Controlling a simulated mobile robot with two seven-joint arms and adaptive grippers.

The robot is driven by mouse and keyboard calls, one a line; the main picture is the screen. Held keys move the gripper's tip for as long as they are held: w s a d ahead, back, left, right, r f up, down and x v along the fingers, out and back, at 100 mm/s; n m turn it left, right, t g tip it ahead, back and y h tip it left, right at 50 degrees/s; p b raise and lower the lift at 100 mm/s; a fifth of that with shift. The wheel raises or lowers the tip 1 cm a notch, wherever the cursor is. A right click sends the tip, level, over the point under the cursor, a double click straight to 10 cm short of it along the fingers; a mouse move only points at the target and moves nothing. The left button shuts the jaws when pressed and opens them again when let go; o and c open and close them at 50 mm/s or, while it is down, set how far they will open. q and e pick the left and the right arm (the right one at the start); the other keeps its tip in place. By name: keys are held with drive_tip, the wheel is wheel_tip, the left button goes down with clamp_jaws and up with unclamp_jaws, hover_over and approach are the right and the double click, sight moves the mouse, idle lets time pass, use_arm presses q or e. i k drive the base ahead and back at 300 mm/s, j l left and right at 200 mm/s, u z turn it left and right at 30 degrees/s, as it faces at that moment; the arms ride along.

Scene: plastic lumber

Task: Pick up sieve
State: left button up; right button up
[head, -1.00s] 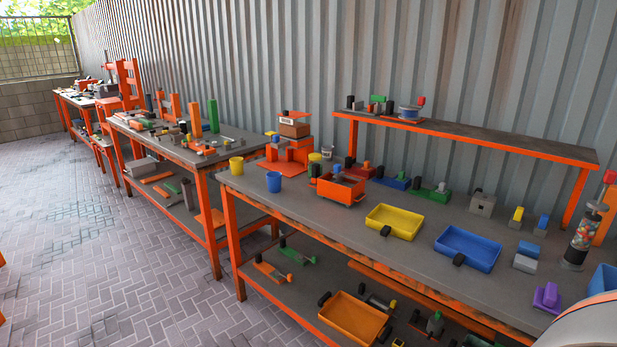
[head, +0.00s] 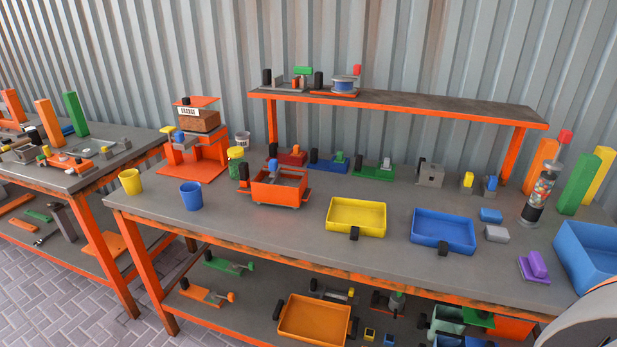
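No single thing is plainly recognisable as the sieve. Shallow rectangular pans, each with a short black handle on the front, could be sieves, but their bottoms are too small to show any mesh. A yellow pan (head: 356,203) and a blue pan (head: 443,215) lie on the near workbench top. An orange pan (head: 315,318) with black grips lies on the shelf below. Neither of my grippers is in view, so what they hold cannot be seen.
The grey workbench (head: 300,229) has orange legs and a raised back shelf (head: 420,108). A yellow cup (head: 130,181), a blue cup (head: 191,195), an orange box (head: 279,188) and a deep blue bin (head: 590,256) stand on it. Paved floor (head: 95,290) is clear at front left.

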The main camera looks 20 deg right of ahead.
sight(292, 189)
drive_tip(key=i+j+z, duration=0.3)
drive_tip(key=z, duration=0.2)
drive_tip(key=i+j+z, duration=0.2)
drive_tip(key=j+z, duration=0.25)
drive_tip(key=l, duration=0.05)
